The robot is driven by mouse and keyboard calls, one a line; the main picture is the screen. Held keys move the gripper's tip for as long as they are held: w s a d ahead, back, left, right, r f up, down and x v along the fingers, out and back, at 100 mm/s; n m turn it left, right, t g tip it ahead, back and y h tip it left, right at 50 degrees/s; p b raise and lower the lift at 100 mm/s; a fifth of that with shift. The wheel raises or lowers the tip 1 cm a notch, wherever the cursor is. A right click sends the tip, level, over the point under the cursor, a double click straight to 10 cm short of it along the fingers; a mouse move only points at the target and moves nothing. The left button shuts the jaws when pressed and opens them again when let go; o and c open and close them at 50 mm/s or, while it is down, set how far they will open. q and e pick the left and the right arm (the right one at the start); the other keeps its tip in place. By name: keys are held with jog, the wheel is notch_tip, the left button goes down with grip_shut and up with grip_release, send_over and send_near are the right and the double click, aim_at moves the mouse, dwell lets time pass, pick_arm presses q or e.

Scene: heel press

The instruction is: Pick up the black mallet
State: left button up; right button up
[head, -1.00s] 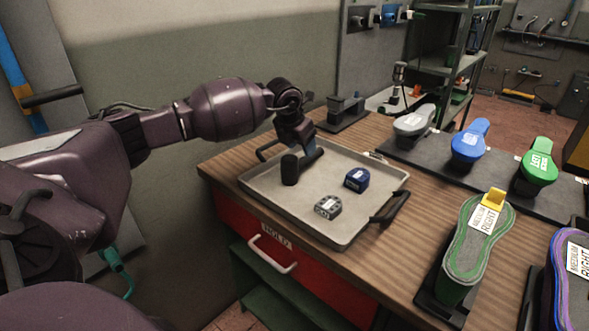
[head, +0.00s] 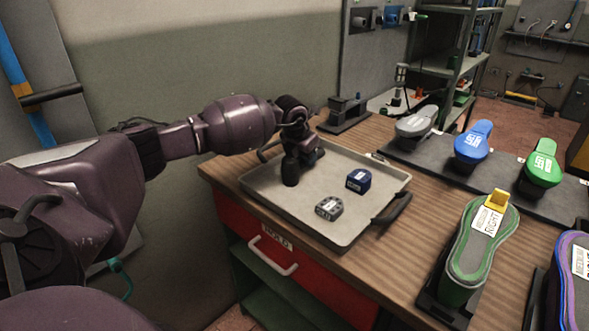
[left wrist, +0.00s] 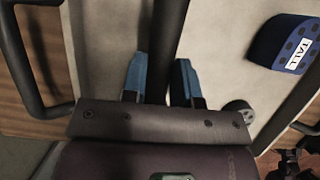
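The black mallet (head: 290,174) lies in the shallow grey tray (head: 345,240), near its back left part. In the head view its dark head shows, and most of the handle is hidden by my left gripper (head: 306,165). In the left wrist view the black handle (left wrist: 168,40) runs down between the two blue fingertips of my left gripper (left wrist: 160,82). The fingers stand one on each side of the handle, apart, with a narrow gap visible on the right side. My right gripper is in neither view.
A blue block (head: 358,181) marked TALL (left wrist: 283,42) and a grey block (head: 329,208) sit in the tray, right of the mallet. The tray has black handles (head: 391,208). Shoe forms (head: 472,146) and a green-edged sole (head: 480,245) stand on the wooden bench to the right.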

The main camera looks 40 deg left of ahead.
pick_arm(q)
jog(key=shift+c, duration=1.2)
jog(key=shift+r, duration=0.25)
jog(key=shift+c, duration=0.4)
notch_tip(320, 180, up, 20)
jog(key=p, duration=0.1)
jog(key=shift+f, duration=0.15)
